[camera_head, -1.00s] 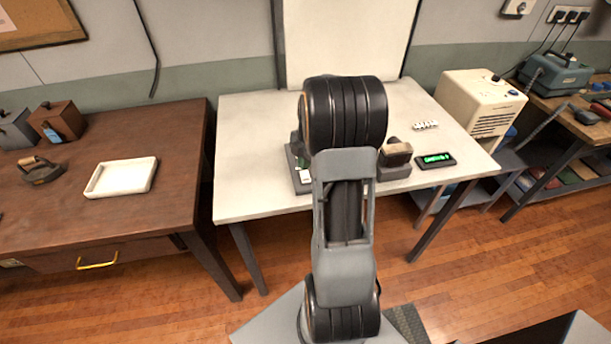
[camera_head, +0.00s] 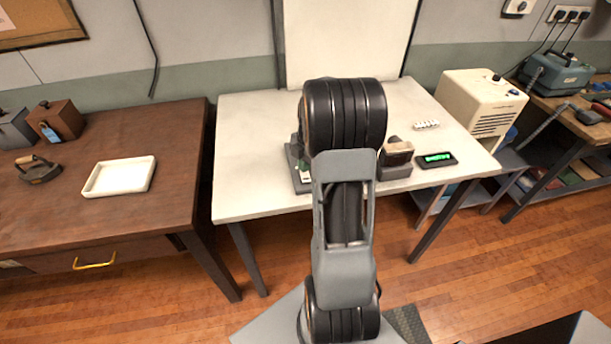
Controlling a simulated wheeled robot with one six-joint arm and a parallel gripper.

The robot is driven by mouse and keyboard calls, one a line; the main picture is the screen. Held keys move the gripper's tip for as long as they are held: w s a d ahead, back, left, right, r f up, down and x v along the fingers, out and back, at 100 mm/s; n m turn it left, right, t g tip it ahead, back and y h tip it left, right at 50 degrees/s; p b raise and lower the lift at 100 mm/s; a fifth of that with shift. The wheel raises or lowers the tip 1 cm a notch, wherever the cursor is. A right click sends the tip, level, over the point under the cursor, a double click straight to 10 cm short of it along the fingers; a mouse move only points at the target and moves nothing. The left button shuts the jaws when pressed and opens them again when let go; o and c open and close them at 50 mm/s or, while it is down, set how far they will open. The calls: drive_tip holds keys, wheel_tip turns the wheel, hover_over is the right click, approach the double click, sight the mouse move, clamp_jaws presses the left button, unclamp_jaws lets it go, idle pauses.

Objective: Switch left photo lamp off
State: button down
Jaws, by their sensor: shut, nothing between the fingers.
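I cannot pick out a photo lamp in this view. My own arm stands upright in the middle of the picture and covers part of the white table (camera_head: 255,130). My gripper is not in view; its fingers are hidden behind or beyond the arm. A grey device (camera_head: 301,178) with a small light label sits on the table just left of my arm and is partly hidden by it. Another device with a brown block on top (camera_head: 396,156) sits just right of the arm, also partly covered.
A small black display with green characters (camera_head: 437,160) and a white strip (camera_head: 426,125) lie on the table's right side. A dark wooden desk at left (camera_head: 150,215) holds a white tray (camera_head: 120,177) and an iron (camera_head: 38,170). A cream heater (camera_head: 480,105) stands right.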

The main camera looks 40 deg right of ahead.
drive_tip(key=shift+f+b, duration=0.35)
drive_tip(key=shift+f, duration=0.15)
drive_tip(key=shift+r, duration=0.15)
drive_tip(key=shift+r+p, duration=2.4)
drive_tip(key=shift+r, duration=1.05)
